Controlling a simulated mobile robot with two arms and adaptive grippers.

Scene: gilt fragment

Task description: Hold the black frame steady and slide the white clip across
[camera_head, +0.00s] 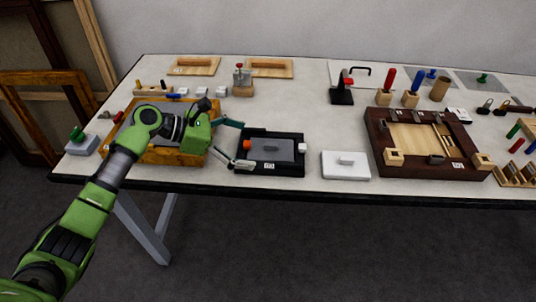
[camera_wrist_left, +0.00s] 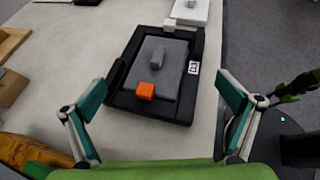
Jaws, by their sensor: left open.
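The black frame (camera_head: 271,171) lies flat on the table, with a grey plate (camera_head: 278,152) inside it. An orange block (camera_head: 247,145) sits at its left end. A small white block, seemingly the white clip (camera_head: 303,148), sits at the right end. The wrist view shows the black frame (camera_wrist_left: 150,112), orange block (camera_wrist_left: 145,91), grey knob (camera_wrist_left: 157,57) and white clip (camera_wrist_left: 170,23) at the far end. My left gripper (camera_head: 240,144) is open, its teal fingers spread at the frame's left end, also seen in the wrist view (camera_wrist_left: 163,92). Nothing is between them. My right gripper is not in view.
A dark wooden tray (camera_head: 375,140) is further right. A wooden-edged tray (camera_head: 180,158) lies under my left wrist. Table's front edge is close to the frame.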

